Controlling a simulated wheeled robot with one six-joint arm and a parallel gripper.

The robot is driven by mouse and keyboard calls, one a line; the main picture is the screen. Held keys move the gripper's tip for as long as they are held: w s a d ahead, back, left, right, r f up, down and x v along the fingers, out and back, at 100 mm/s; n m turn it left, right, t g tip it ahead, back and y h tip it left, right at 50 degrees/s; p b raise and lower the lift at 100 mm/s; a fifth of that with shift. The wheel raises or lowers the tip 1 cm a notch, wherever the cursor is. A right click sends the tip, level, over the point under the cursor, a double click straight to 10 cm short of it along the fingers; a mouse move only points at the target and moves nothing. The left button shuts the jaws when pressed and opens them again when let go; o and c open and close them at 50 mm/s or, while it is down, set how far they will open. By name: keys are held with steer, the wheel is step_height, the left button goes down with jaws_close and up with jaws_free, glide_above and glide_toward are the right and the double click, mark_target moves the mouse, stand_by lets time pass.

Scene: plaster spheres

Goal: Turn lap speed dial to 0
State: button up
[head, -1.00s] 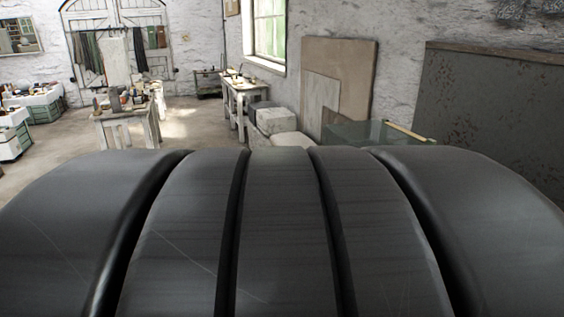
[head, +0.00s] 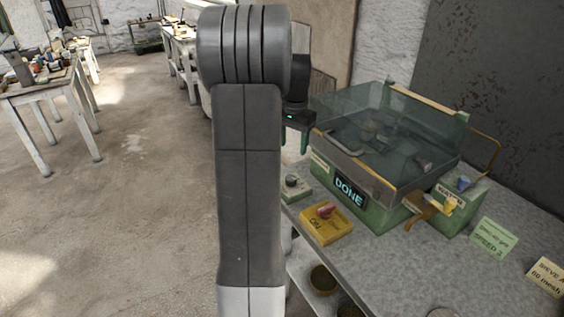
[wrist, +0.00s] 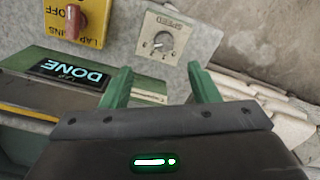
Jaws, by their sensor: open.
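The lap speed dial is a round grey knob (wrist: 163,41) on a pale plate marked SPEED (wrist: 176,25) in the wrist view. In the head view the dial (head: 292,181) sits on a small box at the bench's left edge. Its pointer setting is too small to read. My gripper (wrist: 160,84) is open, with two green fingers apart and nothing between them. The dial lies beyond the fingertips, roughly in line with the gap, not touched. In the head view my gripper (head: 295,138) is above the dial, partly hidden by my arm.
A yellow switch box (head: 326,227) with a red knob stands beside the dial. Behind is a green machine with a clear lid (head: 385,135) and a display (head: 349,191) reading DONE. Cards (head: 493,238) lie at right on the grey bench (head: 400,265). Open floor is at left.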

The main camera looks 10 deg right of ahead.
mark_target(291, 178)
steer(key=f, duration=0.4)
steer(key=w+f, duration=0.1)
steer(key=f, duration=0.8)
steer(key=shift+w+f+p, duration=0.25)
steer(key=shift+f+p, duration=0.05)
steer(key=shift+f, duration=0.1)
steer(key=shift+c, duration=0.4)
steer(key=c, duration=0.9)
